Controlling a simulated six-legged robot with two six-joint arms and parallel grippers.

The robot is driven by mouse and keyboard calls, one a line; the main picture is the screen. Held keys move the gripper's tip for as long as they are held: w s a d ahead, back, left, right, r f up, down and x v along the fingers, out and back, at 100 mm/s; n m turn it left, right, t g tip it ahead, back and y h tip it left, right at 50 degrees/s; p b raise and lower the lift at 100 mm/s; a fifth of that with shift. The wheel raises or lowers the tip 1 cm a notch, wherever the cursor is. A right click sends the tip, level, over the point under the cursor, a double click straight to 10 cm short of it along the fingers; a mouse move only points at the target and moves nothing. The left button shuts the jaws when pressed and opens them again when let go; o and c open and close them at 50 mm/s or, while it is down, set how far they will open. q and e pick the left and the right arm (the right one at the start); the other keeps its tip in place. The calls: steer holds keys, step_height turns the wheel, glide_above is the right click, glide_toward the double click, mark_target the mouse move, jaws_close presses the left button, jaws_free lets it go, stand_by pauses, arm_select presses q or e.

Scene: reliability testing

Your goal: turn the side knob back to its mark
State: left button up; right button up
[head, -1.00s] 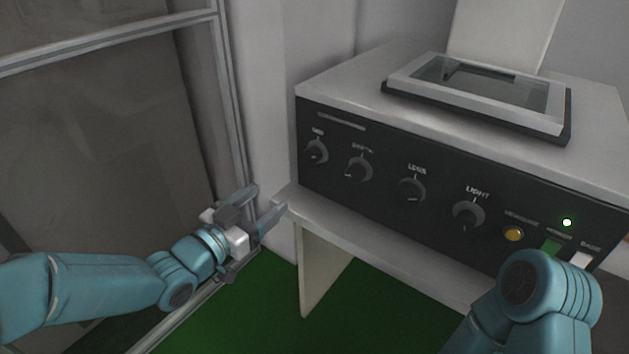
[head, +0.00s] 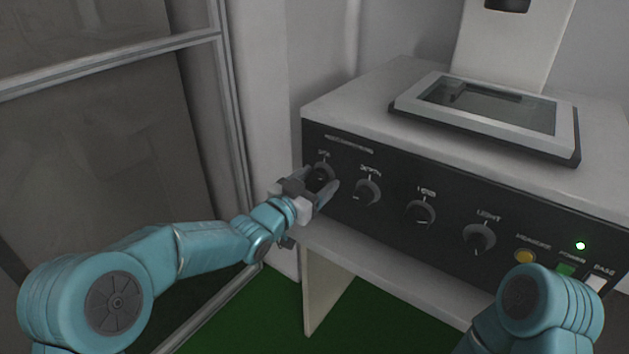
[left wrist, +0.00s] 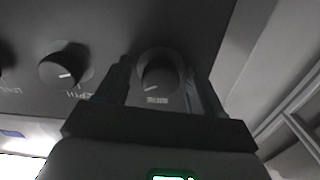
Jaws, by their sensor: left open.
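The leftmost dark round knob (head: 322,171) on the black front panel has a small label too blurred to read surely; I take it as the side knob. In the left wrist view the knob (left wrist: 160,70) shows between the fingers, with a pale pointer line slanting off from its label. My left gripper (head: 321,183) is open at this knob, one finger on either side. I cannot tell whether the fingers touch it. In the left wrist view my left gripper (left wrist: 160,85) partly frames the label. My right gripper is out of view; only my right arm shows.
The knob to its right (head: 367,193) stands close by, followed by a third (head: 419,213) and the LIGHT knob (head: 479,237). A yellow button (head: 525,256) and a lit green lamp (head: 580,246) are farther right. A metal-framed panel (head: 232,110) stands left.

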arm_select(q)
steer(key=c, duration=1.1)
steer(key=shift+o, duration=0.2)
steer(key=shift+n, duration=0.3)
steer(key=n+p, duration=0.1)
steer(key=n, duration=0.4)
steer(key=shift+n, duration=0.3)
steer(key=n+p, duration=0.1)
steer(key=n, duration=0.4)
steer(key=shift+r+n, duration=0.1)
steer(key=shift+n, duration=0.3)
steer(key=o, duration=1.1)
steer(key=shift+c, duration=0.2)
